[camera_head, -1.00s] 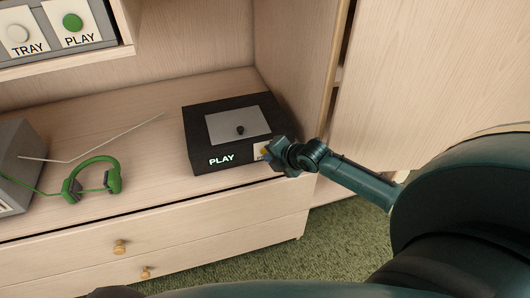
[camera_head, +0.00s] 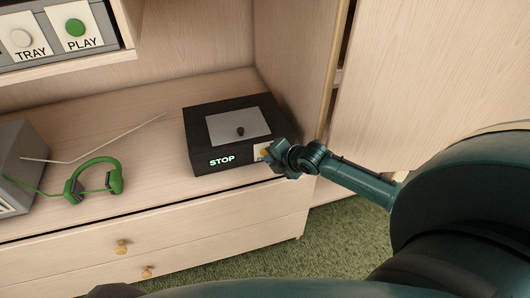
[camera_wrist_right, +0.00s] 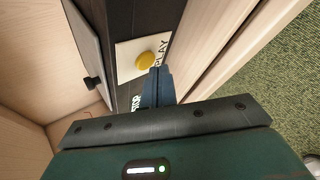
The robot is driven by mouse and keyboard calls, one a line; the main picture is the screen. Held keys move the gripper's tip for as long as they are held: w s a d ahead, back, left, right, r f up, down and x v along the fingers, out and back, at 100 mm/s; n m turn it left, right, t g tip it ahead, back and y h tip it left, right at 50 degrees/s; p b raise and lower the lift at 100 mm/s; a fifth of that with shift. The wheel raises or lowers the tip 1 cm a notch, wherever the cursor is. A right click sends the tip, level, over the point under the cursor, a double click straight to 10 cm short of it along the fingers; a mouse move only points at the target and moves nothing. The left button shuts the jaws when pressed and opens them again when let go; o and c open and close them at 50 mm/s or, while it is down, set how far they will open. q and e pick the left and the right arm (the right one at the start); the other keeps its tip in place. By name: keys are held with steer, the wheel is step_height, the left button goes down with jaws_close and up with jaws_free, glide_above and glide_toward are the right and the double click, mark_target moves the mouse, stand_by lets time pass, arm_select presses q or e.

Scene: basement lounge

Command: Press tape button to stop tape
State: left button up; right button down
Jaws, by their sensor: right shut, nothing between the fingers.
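The black tape player (camera_head: 203,123) sits on the wooden cabinet top, with a grey lid panel (camera_head: 235,126) and a small dark knob. Its front display (camera_head: 222,160) glows "STOP". A yellow button (camera_wrist_right: 145,60) on a white plate marked "PLAY" (camera_wrist_right: 128,55) shows at the player's front corner in the right wrist view. My right gripper (camera_wrist_right: 160,72) is shut and empty, its fingertips right beside the yellow button; I cannot tell whether they touch it. In the head view my right gripper (camera_head: 272,158) covers part of the plate. My left gripper is not in view.
Green headphones (camera_head: 97,180) lie on the cabinet top at left, near a grey box (camera_head: 17,160) with a thin antenna. Above is a shelf unit with "TRAY" and green "PLAY" buttons (camera_head: 75,27). A cabinet side panel (camera_head: 300,70) stands close behind the right gripper.

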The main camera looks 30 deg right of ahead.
steer(key=shift+s, duration=0.1)
steer(key=shift+s+a+r+p, duration=0.15)
steer(key=shift+s+p, duration=0.1)
steer(key=shift+p, duration=0.15)
steer(key=s+p, duration=0.2)
steer(key=s+a+p, duration=0.1)
steer(key=s, duration=0.2)
steer(key=shift+s+a+p, duration=0.1)
steer(key=shift+p, duration=0.25)
